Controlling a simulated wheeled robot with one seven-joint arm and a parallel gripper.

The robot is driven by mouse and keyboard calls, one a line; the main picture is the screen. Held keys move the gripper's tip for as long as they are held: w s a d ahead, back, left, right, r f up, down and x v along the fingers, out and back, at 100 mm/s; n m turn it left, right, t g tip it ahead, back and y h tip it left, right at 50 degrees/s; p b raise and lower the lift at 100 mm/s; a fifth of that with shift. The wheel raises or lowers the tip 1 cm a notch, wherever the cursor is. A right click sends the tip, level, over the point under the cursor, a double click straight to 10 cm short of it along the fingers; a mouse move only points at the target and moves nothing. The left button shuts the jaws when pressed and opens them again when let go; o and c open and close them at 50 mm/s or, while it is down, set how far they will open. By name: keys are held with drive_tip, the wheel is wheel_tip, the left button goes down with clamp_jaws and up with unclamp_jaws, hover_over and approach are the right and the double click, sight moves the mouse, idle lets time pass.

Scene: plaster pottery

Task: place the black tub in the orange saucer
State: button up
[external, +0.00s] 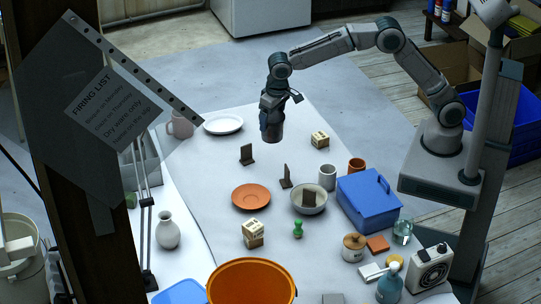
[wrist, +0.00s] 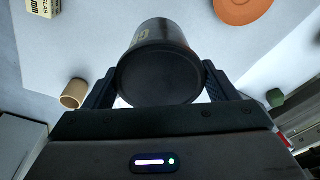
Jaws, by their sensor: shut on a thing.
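My gripper (external: 271,108) is shut on the black tub (external: 271,132) and holds it above the back part of the pale table. In the wrist view the dark tub (wrist: 160,75) sits between the two fingers (wrist: 160,92). The orange saucer (external: 251,197) lies flat and empty on the table, nearer the camera and slightly left of the tub. Part of it shows at the top right of the wrist view (wrist: 243,9). The tub is clearly apart from the saucer.
A white plate (external: 223,124) and a mug (external: 181,126) stand at the back left. Small dark upright pieces (external: 247,155) stand behind the saucer. A grey bowl (external: 307,199), a green pawn-like piece (external: 298,229) and a blue box (external: 367,203) are to its right.

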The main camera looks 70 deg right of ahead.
drive_tip(key=s+a+f+n+p, duration=0.1)
drive_tip(key=a+f+p, duration=0.1)
drive_tip(key=a+f, duration=0.3)
drive_tip(key=s+a+f+n+p, duration=0.1)
drive_tip(key=a+f, duration=0.4)
drive_tip(key=a, duration=0.5)
drive_tip(key=shift+f+p, duration=0.25)
drive_tip(key=shift+p, duration=0.5)
drive_tip(key=shift+a+f, duration=0.1)
drive_tip(key=shift+f+b, duration=0.45)
drive_tip(key=shift+b, duration=0.05)
drive_tip(key=o, duration=1.2)
drive_tip(key=shift+r, duration=0.1)
drive_tip(key=shift+c, duration=0.2)
